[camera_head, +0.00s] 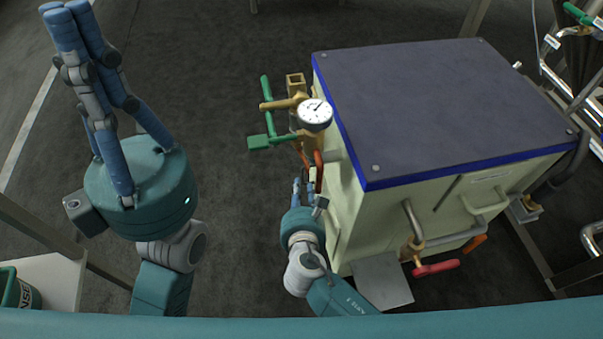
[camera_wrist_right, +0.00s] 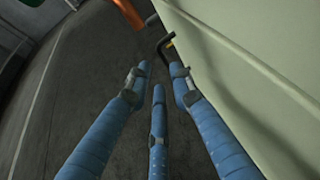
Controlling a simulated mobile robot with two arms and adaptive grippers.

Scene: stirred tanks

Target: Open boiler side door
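The boiler (camera_head: 344,190) is a pale green box with a dark top and blue rim, right of centre in the head view. Its side wall (camera_wrist_right: 235,75) fills the right of the wrist view. A dark bent handle (camera_wrist_right: 164,45) stands out from that wall, just beyond my right fingertips. My right gripper (camera_head: 304,184) is beside the boiler's left side; its three blue fingers (camera_wrist_right: 158,82) are spread, with nothing between them. Whether a finger touches the handle is unclear.
A gauge (camera_head: 315,114), brass valve and green handles (camera_head: 268,142) project from the boiler's left side, just beyond my right gripper. A red-handled valve (camera_head: 435,268) and pipes are at the front. Steel pipes stand at right. Floor left of the boiler is clear.

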